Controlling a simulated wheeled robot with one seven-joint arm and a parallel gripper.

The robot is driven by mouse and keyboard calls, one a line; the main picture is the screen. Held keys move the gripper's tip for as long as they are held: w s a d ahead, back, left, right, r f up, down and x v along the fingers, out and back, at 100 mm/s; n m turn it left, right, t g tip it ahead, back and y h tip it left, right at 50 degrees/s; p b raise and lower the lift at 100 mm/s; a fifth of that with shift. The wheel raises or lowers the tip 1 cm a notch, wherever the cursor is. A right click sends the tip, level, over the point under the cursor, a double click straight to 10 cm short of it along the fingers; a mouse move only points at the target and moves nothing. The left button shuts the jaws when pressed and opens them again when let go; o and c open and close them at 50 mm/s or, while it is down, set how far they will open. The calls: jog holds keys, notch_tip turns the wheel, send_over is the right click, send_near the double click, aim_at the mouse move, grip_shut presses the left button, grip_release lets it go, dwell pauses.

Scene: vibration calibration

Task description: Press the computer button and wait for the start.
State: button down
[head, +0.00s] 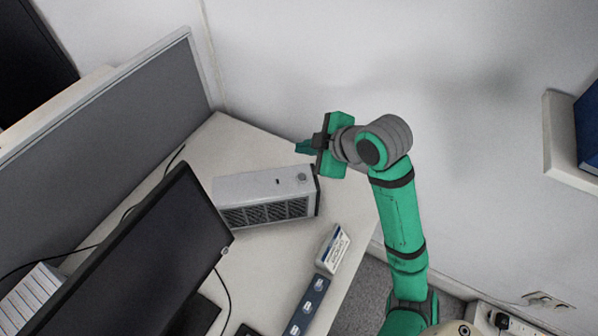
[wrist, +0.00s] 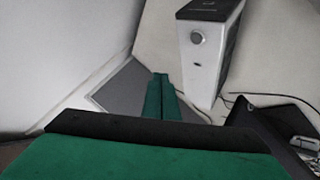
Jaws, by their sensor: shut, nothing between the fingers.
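The computer (head: 240,189) is a white box with a vented grey side and a dark right end, on the desk in the head view. Its round button (head: 301,177) is on the white face near that end. In the wrist view the computer (wrist: 205,75) is at upper right, with the round grey button (wrist: 197,37) clearly visible. My gripper (head: 304,147) is above the right end of the computer, pointing left, apart from it in the picture. In the wrist view its green fingers (wrist: 161,96) are together and empty, left of and below the button.
A monitor (head: 150,260) stands at the left of the desk (head: 235,145), before a grey partition (head: 120,115). A small white-and-blue box (head: 332,248) and a dark blue strip (head: 307,305) lie near the desk's right edge. A white wall (head: 290,60) is behind.

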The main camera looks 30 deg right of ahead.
aim_at(302, 177)
jog(key=shift+s+d, duration=0.15)
jog(key=shift+d, duration=0.05)
jog(key=shift+f, duration=0.1)
jog(key=shift+f, duration=4.3)
jog(key=shift+f, duration=0.2)
jog(key=shift+f, duration=0.25)
jog(key=shift+f, duration=0.35)
jog(key=shift+r, duration=0.8)
